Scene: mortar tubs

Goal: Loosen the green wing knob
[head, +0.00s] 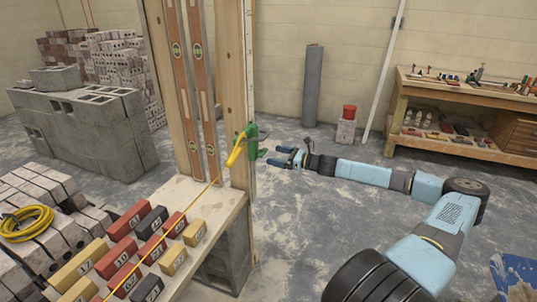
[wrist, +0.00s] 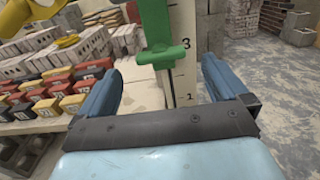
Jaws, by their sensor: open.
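The green wing knob (head: 260,153) is at the lower right of a green clamp (head: 251,133) on the wooden post. In the wrist view the knob (wrist: 166,56) appears as a flat green wing below the clamp's green body (wrist: 153,20), in front of a numbered scale strip. My gripper (head: 278,156) is open and empty, just right of the knob in the head view. In the wrist view its two blue fingers (wrist: 160,70) stand left and right of the knob, with gaps on both sides. I see no contact.
A yellow line (head: 200,195) runs from the yellow piece (head: 237,150) beside the clamp down across the bench (head: 220,218). Numbered coloured blocks (head: 122,252) stand on that bench. A workbench (head: 460,105) is at the back right. The floor right of the post is mostly open.

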